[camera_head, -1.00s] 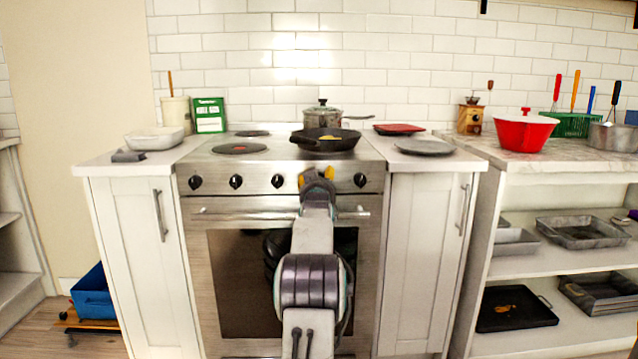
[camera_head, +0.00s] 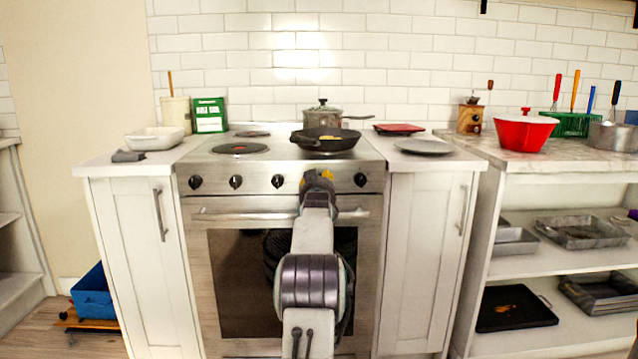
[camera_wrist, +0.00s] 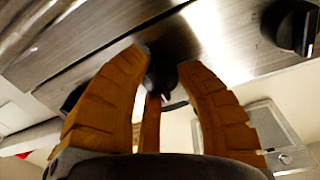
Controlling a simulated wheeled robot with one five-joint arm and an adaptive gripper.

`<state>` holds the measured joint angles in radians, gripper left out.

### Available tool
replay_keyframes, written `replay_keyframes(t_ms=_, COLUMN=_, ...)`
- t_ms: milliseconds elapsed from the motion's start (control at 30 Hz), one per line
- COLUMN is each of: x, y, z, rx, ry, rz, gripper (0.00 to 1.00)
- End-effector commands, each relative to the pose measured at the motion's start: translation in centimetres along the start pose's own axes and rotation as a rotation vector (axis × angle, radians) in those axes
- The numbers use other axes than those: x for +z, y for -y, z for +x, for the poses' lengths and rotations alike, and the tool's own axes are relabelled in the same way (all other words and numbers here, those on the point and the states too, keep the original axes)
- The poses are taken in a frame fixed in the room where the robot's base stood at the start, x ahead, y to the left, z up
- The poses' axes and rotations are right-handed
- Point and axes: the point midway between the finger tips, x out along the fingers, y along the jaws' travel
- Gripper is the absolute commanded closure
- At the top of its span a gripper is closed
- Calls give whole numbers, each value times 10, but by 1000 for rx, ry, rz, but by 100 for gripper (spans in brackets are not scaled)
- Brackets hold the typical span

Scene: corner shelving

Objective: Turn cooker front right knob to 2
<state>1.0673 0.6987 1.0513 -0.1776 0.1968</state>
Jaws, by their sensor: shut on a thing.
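The cooker (camera_head: 225,207) has a steel front panel with a row of black knobs. My gripper (camera_head: 317,175) is at the panel, at the second knob position from the right, and hides that knob in the head view. In the wrist view, my gripper's (camera_wrist: 164,62) orange fingers are closed around a black knob (camera_wrist: 161,72). The rightmost knob (camera_head: 360,180) stands clear to the right of my gripper. The third knob from the left (camera_head: 278,181) is just left of it. Knob markings are too small to read.
The oven handle (camera_head: 245,215) runs across just below the knobs, behind my arm. A black frying pan (camera_head: 310,140) with something yellow in it sits on the hob above. Another knob (camera_wrist: 290,25) is near the fingers in the wrist view.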

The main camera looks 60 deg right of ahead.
Motion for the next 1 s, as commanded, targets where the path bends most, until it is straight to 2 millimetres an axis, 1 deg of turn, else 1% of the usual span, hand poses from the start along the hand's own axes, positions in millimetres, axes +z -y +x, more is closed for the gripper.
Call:
replay_keyframes(t_ms=267, x=-3, y=1, z=0, rx=-1, ry=0, rz=51, gripper=99)
replay_keyframes(t_ms=700, x=-4, y=2, z=0, rx=4, ry=16, rz=347, gripper=99)
replay_keyframes(t_ms=1000, x=-4, y=3, z=0, rx=8, ry=22, rz=500, gripper=100)
